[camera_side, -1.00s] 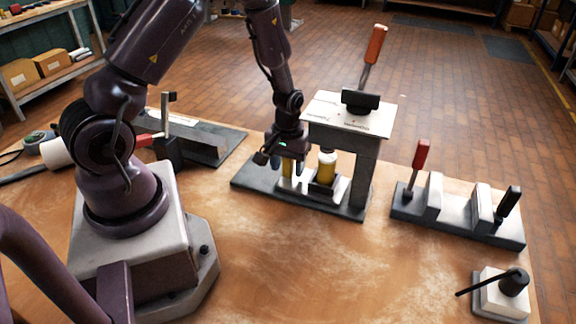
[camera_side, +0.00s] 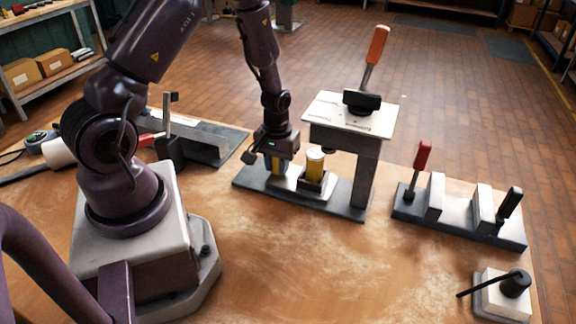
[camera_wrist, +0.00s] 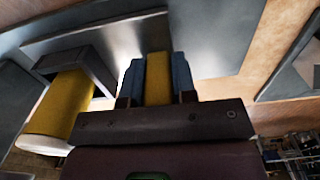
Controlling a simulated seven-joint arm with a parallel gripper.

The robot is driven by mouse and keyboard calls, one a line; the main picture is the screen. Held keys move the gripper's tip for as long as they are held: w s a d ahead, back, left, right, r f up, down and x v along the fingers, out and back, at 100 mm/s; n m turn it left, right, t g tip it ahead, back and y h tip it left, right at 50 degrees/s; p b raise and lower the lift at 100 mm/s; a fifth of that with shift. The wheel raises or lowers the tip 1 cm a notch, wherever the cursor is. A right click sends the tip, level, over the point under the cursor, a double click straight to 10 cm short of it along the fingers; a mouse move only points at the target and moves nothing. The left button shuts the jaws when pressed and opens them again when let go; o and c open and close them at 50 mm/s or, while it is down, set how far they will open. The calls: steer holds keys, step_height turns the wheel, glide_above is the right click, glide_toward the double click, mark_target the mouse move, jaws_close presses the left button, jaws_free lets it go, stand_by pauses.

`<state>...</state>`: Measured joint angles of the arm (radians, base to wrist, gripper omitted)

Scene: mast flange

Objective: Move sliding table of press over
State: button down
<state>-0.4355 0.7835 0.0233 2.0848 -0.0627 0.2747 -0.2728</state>
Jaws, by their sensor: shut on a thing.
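The press has a dark base (camera_side: 345,200), a white-topped head (camera_side: 330,112) and an orange-handled lever (camera_side: 376,48). Its pale sliding table (camera_side: 286,184) sits low on the base, toward the left end. A yellow cylinder with a white top (camera_side: 315,162) stands upright in a dark holder on the table, left of the press column; it also shows in the wrist view (camera_wrist: 62,108). My gripper (camera_side: 278,168), with blue fingers, is shut on a yellow upright grip (camera_wrist: 158,72) at the table's left part. The grip's lower end is hard to see.
Right of the press stands a grey fixture (camera_side: 460,217) with a red handle. A small white block with a black lever (camera_side: 503,292) is at the front right. A dark clamp fixture (camera_side: 205,143) lies left of the press. The front middle of the bench is clear.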

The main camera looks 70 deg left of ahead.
mark_target(246, 168)
steer(key=s+a, duration=0.6)
steer(key=shift+s+a, duration=0.2)
steer(key=c, duration=0.9)
jaws_free()
steer(key=shift+r, duration=0.15)
step_height(246, 168, up, 13)
steer(key=shift+f, duration=0.15)
steer(key=shift+d, duration=0.1)
